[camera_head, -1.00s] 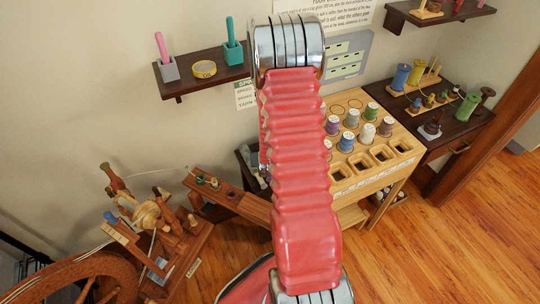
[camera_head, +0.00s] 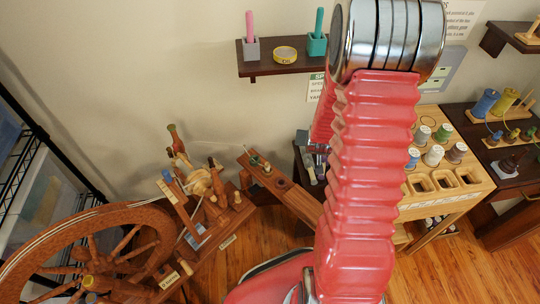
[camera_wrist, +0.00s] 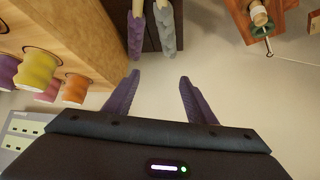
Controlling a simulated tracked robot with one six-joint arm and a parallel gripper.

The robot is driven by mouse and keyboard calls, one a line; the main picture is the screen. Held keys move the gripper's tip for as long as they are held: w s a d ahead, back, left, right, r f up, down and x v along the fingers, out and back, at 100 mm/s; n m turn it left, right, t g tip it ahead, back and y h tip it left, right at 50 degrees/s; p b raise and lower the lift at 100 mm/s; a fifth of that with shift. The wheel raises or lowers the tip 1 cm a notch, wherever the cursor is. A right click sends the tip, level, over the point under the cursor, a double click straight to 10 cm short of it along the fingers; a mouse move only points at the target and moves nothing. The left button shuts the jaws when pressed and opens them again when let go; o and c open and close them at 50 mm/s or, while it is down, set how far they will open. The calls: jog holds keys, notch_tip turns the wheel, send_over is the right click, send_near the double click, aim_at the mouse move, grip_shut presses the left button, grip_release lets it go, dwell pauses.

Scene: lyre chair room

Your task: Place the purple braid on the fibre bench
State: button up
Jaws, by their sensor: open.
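In the wrist view, a purple braid (camera_wrist: 136,36) lies on a dark wooden surface (camera_wrist: 151,40) beside a grey braid (camera_wrist: 166,34). My gripper (camera_wrist: 160,78) is open, with two purple fingers and nothing between them. The purple braid is just beyond the left fingertip, apart from it as far as I can see. In the head view, my arm hides most of the area around the gripper. A low dark piece of furniture (camera_head: 307,168) shows beside the arm; I cannot tell whether it is the fibre bench.
A spinning wheel (camera_head: 105,240) and a narrow wooden bench (camera_head: 294,199) stand left of my arm. A pale wooden spool table (camera_head: 450,195) stands at right. Yellow and orange spools (camera_wrist: 39,68) are close at left in the wrist view. A wall shelf (camera_head: 262,68) is above.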

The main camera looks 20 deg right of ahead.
jog(key=s+a+r+n+y, duration=0.2)
jog(key=a+r, duration=0.6)
jog(key=r, duration=0.1)
jog(key=s+a+r+n+y, duration=0.1)
jog(key=s+a+r, duration=0.1)
jog(key=a+r, duration=0.65)
jog(key=s+a+r+n, duration=0.1)
jog(key=s+a+r, duration=0.4)
jog(key=s, duration=0.3)
jog(key=s+a+r+n+g+y, duration=0.1)
jog(key=s+a+r+n, duration=0.1)
jog(key=s+a+r, duration=0.3)
jog(key=s, duration=0.3)
jog(key=shift+s+r+n+g, duration=0.25)
jog(key=shift+s+n+g, duration=0.05)
jog(key=shift+s, duration=0.1)
